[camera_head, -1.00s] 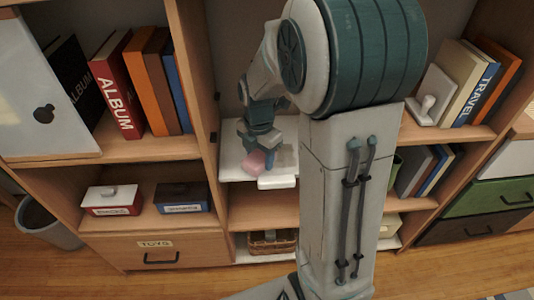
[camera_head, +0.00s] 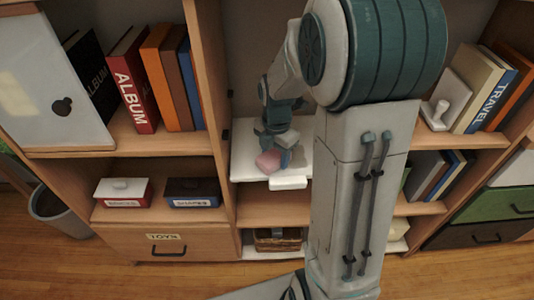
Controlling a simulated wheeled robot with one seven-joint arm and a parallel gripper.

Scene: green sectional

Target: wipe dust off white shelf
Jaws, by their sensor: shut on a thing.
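The white shelf (camera_head: 247,166) is in the middle section of the bookcase, partly hidden by my arm. My gripper (camera_head: 281,157) is low over this shelf and shut on a pink cloth or sponge (camera_head: 267,161). The pink thing appears to be at the shelf's surface, but I cannot tell if it touches. A small white block-like piece (camera_head: 288,183) shows at the shelf's front edge, just below the gripper. Dust is too small to make out.
Red (camera_head: 121,191) and blue (camera_head: 192,191) boxes sit below. A white bookend (camera_head: 443,112) and books stand at right. A basket (camera_head: 278,240) is underneath. Wooden uprights flank the white shelf.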

